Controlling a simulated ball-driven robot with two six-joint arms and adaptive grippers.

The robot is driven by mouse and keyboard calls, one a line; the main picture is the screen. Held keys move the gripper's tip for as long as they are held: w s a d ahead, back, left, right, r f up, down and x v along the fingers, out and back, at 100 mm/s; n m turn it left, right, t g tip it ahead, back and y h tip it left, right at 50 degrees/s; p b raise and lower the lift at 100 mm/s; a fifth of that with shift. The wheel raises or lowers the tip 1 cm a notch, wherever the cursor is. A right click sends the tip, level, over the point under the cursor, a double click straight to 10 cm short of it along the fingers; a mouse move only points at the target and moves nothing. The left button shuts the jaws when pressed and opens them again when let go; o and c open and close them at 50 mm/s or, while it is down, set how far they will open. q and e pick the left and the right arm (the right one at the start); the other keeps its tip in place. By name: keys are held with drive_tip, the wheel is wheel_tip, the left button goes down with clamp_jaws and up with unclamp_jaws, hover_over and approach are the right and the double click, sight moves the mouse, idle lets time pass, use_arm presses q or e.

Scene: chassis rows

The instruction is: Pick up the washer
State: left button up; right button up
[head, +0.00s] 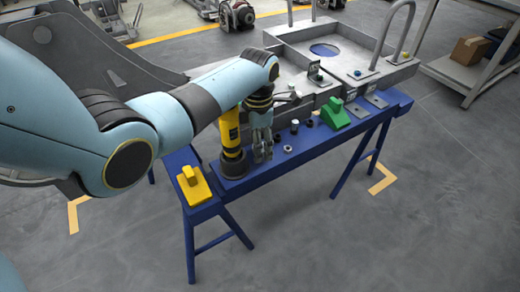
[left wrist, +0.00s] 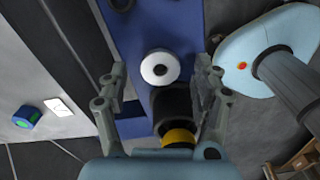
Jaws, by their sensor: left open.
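A pale round washer (left wrist: 160,67) with a dark centre lies flat on the blue bench top (left wrist: 184,20) in the left wrist view. It shows between the fingertips of my left gripper (left wrist: 160,68), with clear gaps on both sides. My left gripper is open and empty. In the head view my left gripper (head: 263,158) points down over the blue bench (head: 238,184), and I cannot make out the pale washer there. My right gripper is in neither view.
A yellow cylinder with a black base (head: 232,140) stands close beside my left gripper; its black end (left wrist: 172,108) also shows near the right finger. A dark ring (head: 287,149), a green block (head: 334,113) and a yellow block (head: 193,185) sit on the bench. Grey chassis trays stand behind.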

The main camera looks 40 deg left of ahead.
use_arm(q)
drive_tip(key=shift+r, duration=0.1)
drive_tip(key=c, duration=1.3)
drive_tip(key=shift+r, duration=0.1)
